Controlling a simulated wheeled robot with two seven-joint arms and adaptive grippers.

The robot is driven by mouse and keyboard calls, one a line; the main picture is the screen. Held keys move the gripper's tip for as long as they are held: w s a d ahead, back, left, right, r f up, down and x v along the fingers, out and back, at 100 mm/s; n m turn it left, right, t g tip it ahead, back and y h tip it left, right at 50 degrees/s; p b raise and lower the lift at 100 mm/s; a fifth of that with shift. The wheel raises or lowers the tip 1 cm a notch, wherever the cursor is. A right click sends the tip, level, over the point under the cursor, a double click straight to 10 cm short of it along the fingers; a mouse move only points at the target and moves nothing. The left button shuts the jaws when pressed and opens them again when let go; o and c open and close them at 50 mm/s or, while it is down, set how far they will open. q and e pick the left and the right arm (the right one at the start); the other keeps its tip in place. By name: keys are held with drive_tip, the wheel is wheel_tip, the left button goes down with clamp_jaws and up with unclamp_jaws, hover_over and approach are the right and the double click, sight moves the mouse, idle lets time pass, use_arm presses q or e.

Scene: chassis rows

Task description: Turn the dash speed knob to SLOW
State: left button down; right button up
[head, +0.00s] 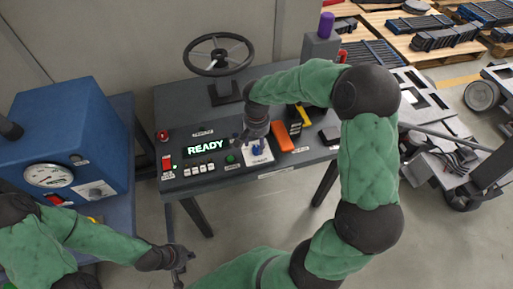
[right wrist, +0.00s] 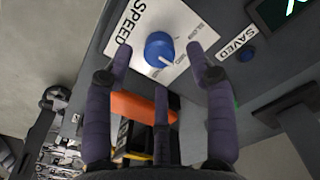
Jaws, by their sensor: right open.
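The blue speed knob (right wrist: 160,47) sits on a white plate (right wrist: 190,28) marked SPEED. Its white pointer mark faces the lower right in the right wrist view. The small position labels around it are too small to read surely. In the head view the knob (head: 257,151) is on the dash, right of the READY display. My right gripper (head: 247,140) is open over the plate. In the right wrist view its purple fingers stand on either side of the knob, apart from it, with nothing held. My left gripper (head: 180,262) hangs at lower left, away from the dash; its jaws are unclear.
The dash (head: 220,105) bears a steering wheel (head: 218,54), a READY display (head: 205,147), small buttons, a green button (head: 233,158) and an orange item (head: 282,136) beside the knob plate. A blue gauge box (head: 70,125) stands left. Clear floor lies in front.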

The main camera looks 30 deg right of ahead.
sight(257, 150)
drive_tip(key=shift+f+b, duration=0.3)
drive_tip(key=shift+f, duration=1.15)
clamp_jaws()
drive_tip(key=shift+r+n, duration=0.15)
drive_tip(key=shift+n, duration=0.25)
drive_tip(key=shift+n+p, duration=0.8)
drive_tip(key=n+p, duration=0.2)
drive_tip(key=n, duration=0.1)
drive_tip(key=shift+r+n, duration=0.1)
drive_tip(key=shift+n, duration=0.2)
drive_tip(key=n+p, duration=0.3)
drive_tip(key=n, duration=0.3)
drive_tip(key=shift+w, duration=0.1)
